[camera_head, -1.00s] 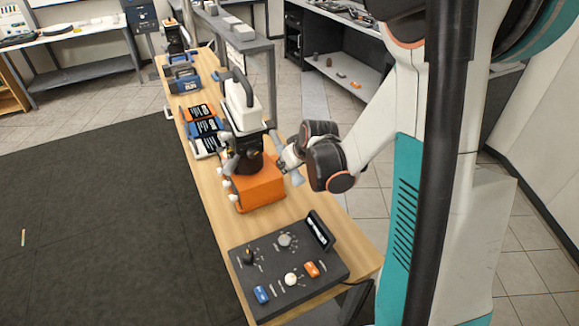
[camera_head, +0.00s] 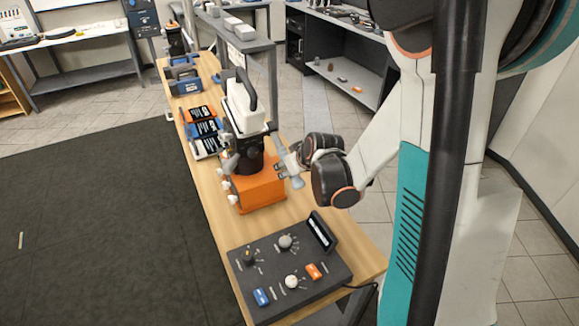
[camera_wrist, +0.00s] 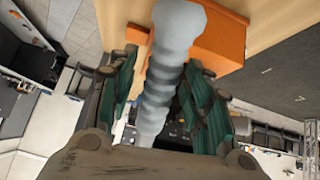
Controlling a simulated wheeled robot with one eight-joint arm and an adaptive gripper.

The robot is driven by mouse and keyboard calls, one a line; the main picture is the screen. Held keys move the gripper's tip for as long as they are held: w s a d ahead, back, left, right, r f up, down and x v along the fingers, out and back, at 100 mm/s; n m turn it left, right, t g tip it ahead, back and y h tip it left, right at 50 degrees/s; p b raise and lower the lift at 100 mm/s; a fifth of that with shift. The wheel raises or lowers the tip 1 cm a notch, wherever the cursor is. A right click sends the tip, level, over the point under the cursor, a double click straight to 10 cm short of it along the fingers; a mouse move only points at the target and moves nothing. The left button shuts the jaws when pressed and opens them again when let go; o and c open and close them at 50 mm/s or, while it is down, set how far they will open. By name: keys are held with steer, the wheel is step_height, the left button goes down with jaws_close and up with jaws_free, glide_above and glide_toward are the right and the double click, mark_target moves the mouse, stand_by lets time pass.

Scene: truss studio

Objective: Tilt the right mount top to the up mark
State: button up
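The mount has an orange base (camera_head: 259,188), a black middle (camera_head: 249,155) and a white top (camera_head: 244,107) with a black handle. It stands on the wooden table; the top looks close to upright. A grey lever (camera_head: 289,163) sticks out on its right side. In the wrist view the grey ribbed lever (camera_wrist: 163,85) runs between the two green finger pads of my gripper (camera_wrist: 163,65). The fingers are apart, one on each side of the lever; firm contact is not visible. The orange base (camera_wrist: 218,42) shows behind. I cannot make out the up mark.
A dark control panel (camera_head: 289,266) with knobs and blue and orange switches lies at the near table end. Several colored cases (camera_head: 203,130) lie beyond the mount. The wooden table (camera_head: 205,185) has bare strips around the mount. A grey shelf bench (camera_head: 345,80) stands behind.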

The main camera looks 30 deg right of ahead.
steer(key=shift+r, duration=0.1)
steer(key=shift+v, duration=3.7)
